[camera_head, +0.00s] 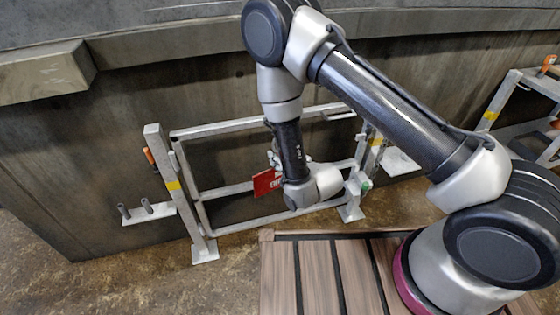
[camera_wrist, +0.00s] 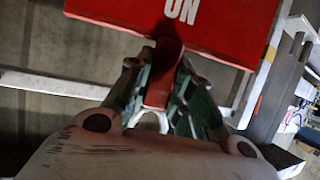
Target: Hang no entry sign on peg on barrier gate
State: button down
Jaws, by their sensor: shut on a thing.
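The red sign (camera_head: 266,182) is in front of the barrier gate's rails in the head view. My gripper (camera_wrist: 163,85) is shut on a narrow red part at the sign's lower edge. In the head view my wrist partly hides the gripper and the sign. The grey barrier gate (camera_head: 225,190) stands upright against the dark wall. Two short upright grey pegs (camera_head: 146,206) stand on a plate left of its left post. I cannot make out a peg on its rails.
Orange-handled items hang at the left post (camera_head: 149,156) and on a rack (camera_head: 548,62) at the far right. A slatted wooden platform (camera_head: 312,270) lies in front of the gate. The brown floor (camera_head: 110,270) at the lower left is clear.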

jog(key=w+a+f, duration=0.1)
jog(key=w+a, duration=0.1)
jog(key=w, duration=0.5)
jog(key=shift+w+f, duration=0.2)
jog(key=shift+f, duration=0.1)
dwell(0.4)
dwell(0.5)
jog(key=c, duration=1.2)
grip_release()
